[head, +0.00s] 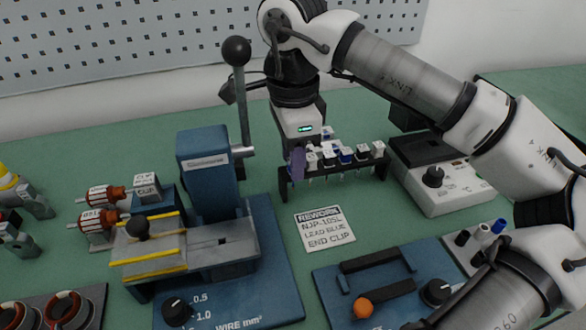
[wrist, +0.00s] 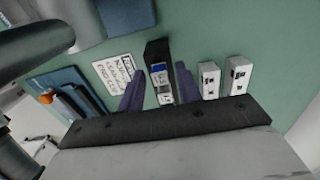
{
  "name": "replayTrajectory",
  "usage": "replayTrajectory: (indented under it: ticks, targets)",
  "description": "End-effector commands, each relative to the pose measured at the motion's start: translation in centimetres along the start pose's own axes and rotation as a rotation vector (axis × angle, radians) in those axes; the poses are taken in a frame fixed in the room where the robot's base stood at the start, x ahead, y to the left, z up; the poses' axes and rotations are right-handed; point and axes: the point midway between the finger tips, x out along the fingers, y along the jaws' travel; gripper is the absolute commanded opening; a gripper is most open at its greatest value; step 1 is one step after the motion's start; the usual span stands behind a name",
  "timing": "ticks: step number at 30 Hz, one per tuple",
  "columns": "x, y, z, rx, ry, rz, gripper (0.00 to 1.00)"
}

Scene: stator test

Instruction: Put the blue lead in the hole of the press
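In the head view, my gripper (head: 298,162) points down at the left end of a dark rack (head: 334,170) holding several leads with white, black or blue ends. One blue-marked lead end (head: 345,154) stands near the rack's middle. The blue press (head: 207,175), with a black-knobbed lever, stands left of my gripper. Its hole cannot be made out.
A rework card (head: 324,228) naming lead blue lies in front of the rack. A grey box with a knob (head: 442,178) stands right of it. A blue fixture with an orange knob (head: 375,290) is at the front. Orange-wound parts (head: 104,195) lie left of the press.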

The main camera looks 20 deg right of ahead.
Motion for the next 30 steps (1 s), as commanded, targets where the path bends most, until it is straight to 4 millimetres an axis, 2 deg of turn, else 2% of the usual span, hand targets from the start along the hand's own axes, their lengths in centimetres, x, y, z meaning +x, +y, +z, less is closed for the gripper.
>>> replayTrajectory:
  ticks: [2, 9, 17, 30]
  targets:
    - [0.0, 0.0, 0.0, 0.0, 0.0, 0.0, 0.32]
    - [0.0, 0.0, 0.0, 0.0, 0.0, 0.0, 0.01]
    - [-0.2, 0.0, 0.0, 0.0, 0.0, 0.0, 0.0]
    - [-2.8, 0.0, 0.0, 0.0, 0.001, 0.0, 0.0]
